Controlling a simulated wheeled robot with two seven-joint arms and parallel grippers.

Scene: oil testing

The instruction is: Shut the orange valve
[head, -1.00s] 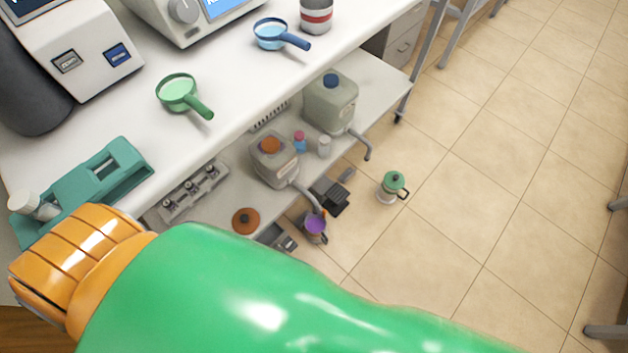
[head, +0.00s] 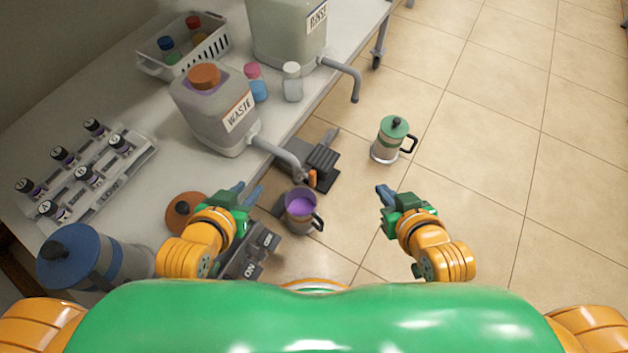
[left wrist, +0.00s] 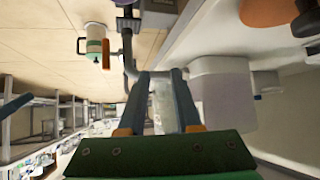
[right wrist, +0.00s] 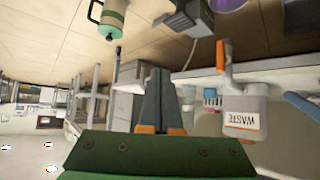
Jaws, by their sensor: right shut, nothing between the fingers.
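The orange valve (head: 312,178) is a small upright handle at the end of the grey spout of the WASTE jug (head: 215,110), just above a metal pitcher (head: 302,213) of purple liquid. It also shows in the left wrist view (left wrist: 127,48) and the right wrist view (right wrist: 222,52). My left gripper (head: 247,192) is open and empty, to the left of the valve and apart from it. My right gripper (head: 384,193) is shut and empty, to the right of the valve and over the floor. The valve's exact turn is hard to tell.
A green-lidded pitcher (head: 392,140) stands on the floor to the right. The RINSE jug (head: 290,35) with its own spout is behind. A switch box (head: 250,255), a blue-lidded pitcher (head: 95,262) and a vial rack (head: 85,180) are near the left arm. Floor at right is clear.

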